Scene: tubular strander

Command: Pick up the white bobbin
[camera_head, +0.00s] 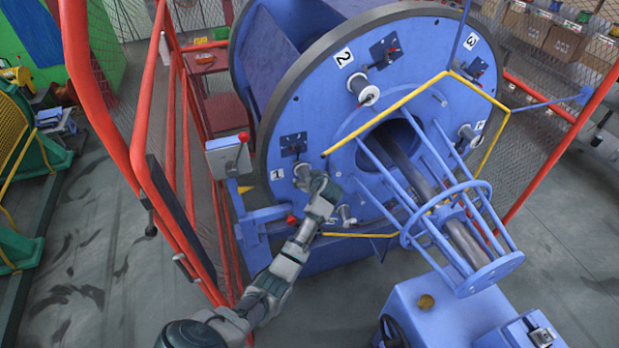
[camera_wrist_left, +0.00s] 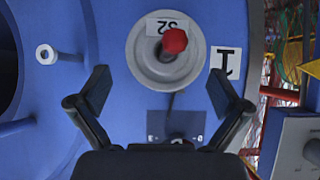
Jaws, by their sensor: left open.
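A pale grey-white round piece, which looks like the white bobbin (camera_wrist_left: 138,66), sits on the blue disc beside the number 1 label in the left wrist view. A red knob (camera_wrist_left: 174,40) and a small white tag stand at its centre. In the head view the bobbin (camera_head: 300,170) is partly hidden by my left gripper (camera_head: 319,182). My left gripper, also in the left wrist view (camera_wrist_left: 158,92), is open and empty. Its fingers point toward the bobbin, apart from it, with the bobbin beyond the gap. My right gripper is not in view.
The large blue disc (camera_head: 400,75) carries numbered stations with similar round pieces. A yellow bar frame (camera_head: 385,113) and a blue rod cage (camera_head: 420,200) stand right of my left arm. A red railing (camera_head: 140,160) is at left. A grey switch box (camera_head: 228,157) is beside the disc.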

